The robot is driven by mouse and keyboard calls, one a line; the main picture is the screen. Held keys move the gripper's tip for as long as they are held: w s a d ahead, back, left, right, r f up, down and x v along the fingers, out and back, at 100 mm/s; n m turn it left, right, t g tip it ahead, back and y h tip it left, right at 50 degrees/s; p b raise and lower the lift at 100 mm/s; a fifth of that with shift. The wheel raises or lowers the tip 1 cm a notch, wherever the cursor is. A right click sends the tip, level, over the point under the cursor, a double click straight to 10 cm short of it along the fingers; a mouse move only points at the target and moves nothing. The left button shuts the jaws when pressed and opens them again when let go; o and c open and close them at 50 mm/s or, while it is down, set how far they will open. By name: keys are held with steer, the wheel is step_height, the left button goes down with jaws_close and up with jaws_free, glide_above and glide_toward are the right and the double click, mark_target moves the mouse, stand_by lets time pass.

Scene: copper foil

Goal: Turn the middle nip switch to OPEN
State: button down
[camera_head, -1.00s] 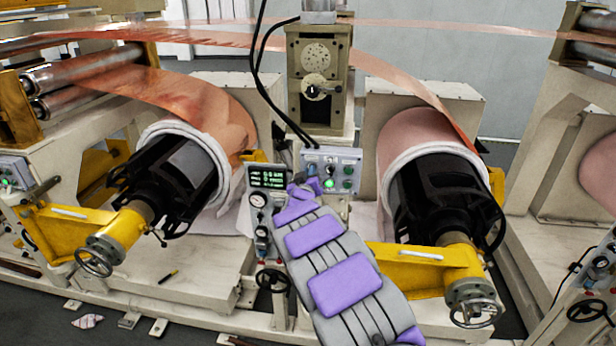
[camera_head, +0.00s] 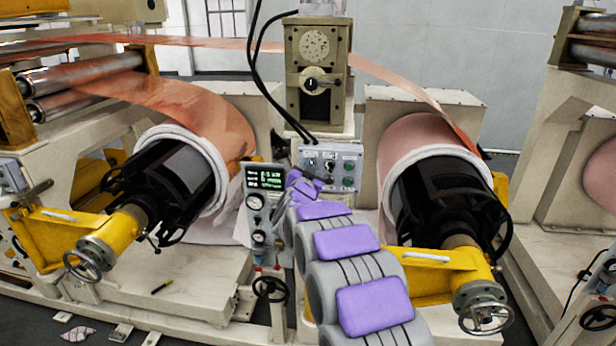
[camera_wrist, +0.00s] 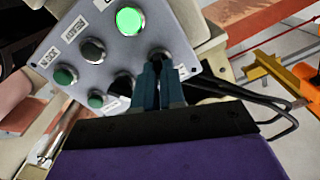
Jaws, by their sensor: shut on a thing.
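The grey control panel (camera_head: 348,147) stands below the central post, between the two copper rolls. It also fills the top of the wrist view (camera_wrist: 105,68), seen close and tilted. It carries a lit green button (camera_wrist: 130,20), a silver-rimmed black knob (camera_wrist: 93,50) and darker green buttons. My gripper (camera_wrist: 158,66) has its two narrow teal fingers close together at the panel. They are shut on a round switch (camera_wrist: 160,52) at their tips. The fingers partly hide it and a neighbouring black switch (camera_wrist: 122,82). I cannot tell which way the gripped switch points.
A gauge unit (camera_head: 265,178) with a green-lit display stands left of my arm. Copper rolls (camera_head: 420,133) (camera_head: 226,130) flank the panel, with yellow brackets (camera_head: 425,272) and handwheels (camera_head: 483,318) in front. Black cables (camera_head: 255,75) hang beside the post.

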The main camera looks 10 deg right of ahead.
steer(key=shift+f+m+b, duration=0.3)
steer(key=shift+m+b, duration=0.05)
steer(key=shift+m, duration=0.25)
steer(key=shift+r, duration=0.1)
steer(key=c, duration=1.2)
jaws_free()
steer(key=shift+w+a, duration=0.1)
steer(key=shift+a, duration=0.2)
steer(key=shift+d, duration=0.2)
steer(key=v, duration=1.7)
steer(key=shift+a, duration=0.2)
